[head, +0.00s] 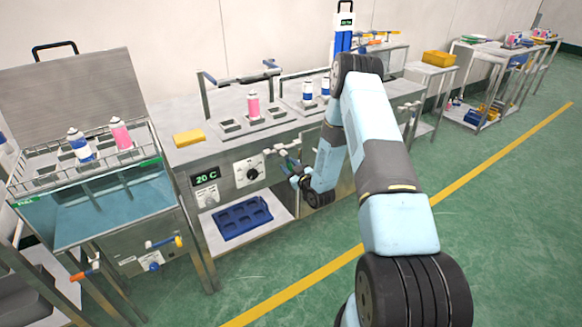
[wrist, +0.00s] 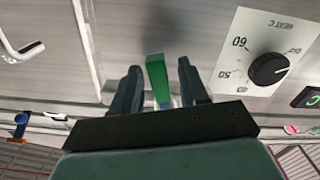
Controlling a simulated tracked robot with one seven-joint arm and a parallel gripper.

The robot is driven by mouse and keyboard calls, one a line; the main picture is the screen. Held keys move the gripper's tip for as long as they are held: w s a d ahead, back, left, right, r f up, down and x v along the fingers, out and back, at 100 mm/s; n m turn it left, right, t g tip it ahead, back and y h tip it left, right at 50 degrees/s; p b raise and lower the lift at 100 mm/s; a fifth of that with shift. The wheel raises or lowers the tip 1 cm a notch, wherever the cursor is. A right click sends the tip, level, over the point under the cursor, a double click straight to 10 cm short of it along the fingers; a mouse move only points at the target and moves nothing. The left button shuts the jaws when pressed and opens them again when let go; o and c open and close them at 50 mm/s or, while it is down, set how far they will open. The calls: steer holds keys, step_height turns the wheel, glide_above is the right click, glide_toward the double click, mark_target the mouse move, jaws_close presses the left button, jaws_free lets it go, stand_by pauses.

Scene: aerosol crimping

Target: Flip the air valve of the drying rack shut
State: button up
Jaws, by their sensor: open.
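The green lever (wrist: 156,80) of a valve on the steel front panel of the drying rack shows in the wrist view, between the two finger tips. My gripper (wrist: 160,72) is open, with one dark finger on each side of the lever. Contact cannot be told. In the head view my gripper (head: 287,164) is at the panel front, right of the heat dial (head: 249,174), and partly hides the valve. The drying rack (head: 222,150) carries a pink can (head: 253,104) and several square sockets.
The dial plate (wrist: 268,65) is close to the right of the fingers in the wrist view. A white bent handle (wrist: 20,48) is at left. A water bath (head: 110,207) with cans stands left in the head view. A blue tray (head: 240,218) lies below.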

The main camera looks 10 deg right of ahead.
steer(key=shift+w, duration=0.25)
steer(key=shift+c, duration=0.4)
jaws_close()
